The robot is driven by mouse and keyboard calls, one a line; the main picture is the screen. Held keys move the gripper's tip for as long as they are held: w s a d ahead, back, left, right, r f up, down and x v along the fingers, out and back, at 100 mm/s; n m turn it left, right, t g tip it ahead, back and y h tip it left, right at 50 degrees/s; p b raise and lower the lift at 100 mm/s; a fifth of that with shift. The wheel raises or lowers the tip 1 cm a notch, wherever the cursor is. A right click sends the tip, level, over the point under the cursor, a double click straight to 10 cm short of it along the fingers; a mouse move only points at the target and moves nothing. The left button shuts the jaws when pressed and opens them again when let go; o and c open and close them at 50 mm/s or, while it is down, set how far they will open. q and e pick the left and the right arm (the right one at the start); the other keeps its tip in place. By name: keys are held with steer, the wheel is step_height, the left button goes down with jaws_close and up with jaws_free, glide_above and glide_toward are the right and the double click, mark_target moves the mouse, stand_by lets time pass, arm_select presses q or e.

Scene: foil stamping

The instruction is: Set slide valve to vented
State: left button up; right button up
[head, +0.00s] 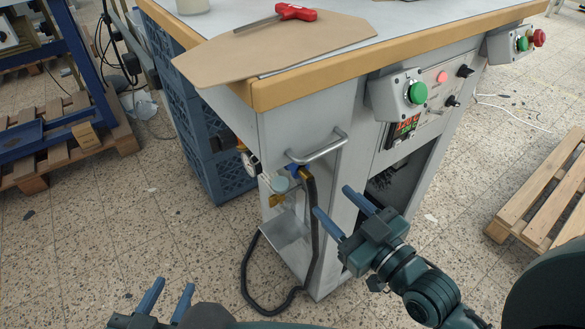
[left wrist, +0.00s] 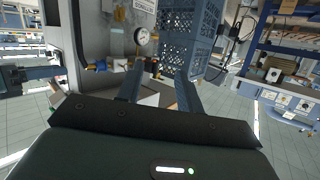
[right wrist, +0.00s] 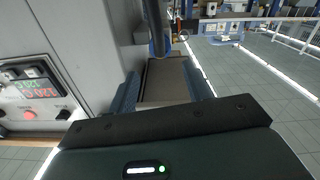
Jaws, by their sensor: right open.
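The air fittings hang on the near corner of the grey machine cabinet, below its handle. A blue fitting (head: 293,170) with a brass end (head: 303,174) joins a black hose; I cannot tell exactly which part is the slide valve or its position. A round pressure gauge (head: 250,162) sits left of them and also shows in the left wrist view (left wrist: 140,36). My left gripper (head: 170,290) is open and empty, low and apart from the fittings. My right gripper (head: 331,200) is open and empty, just right of the hose in the head view.
The black hose (head: 247,266) loops down to the floor. A metal handle (head: 318,147) juts from the cabinet above the fittings. Blue crates (head: 217,160) stand behind it. A control box with a green button (head: 417,92) sticks out at right. A wooden pallet (head: 545,195) lies right.

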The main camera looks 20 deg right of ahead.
mark_target(301, 170)
steer(key=b+x, duration=0.1)
steer(key=x, duration=1.1)
steer(key=shift+b, duration=0.35)
arm_select(q)
steer(key=shift+w+d+m+t, duration=0.2)
steer(key=shift+m+t, duration=0.1)
steer(key=shift+t, duration=0.4)
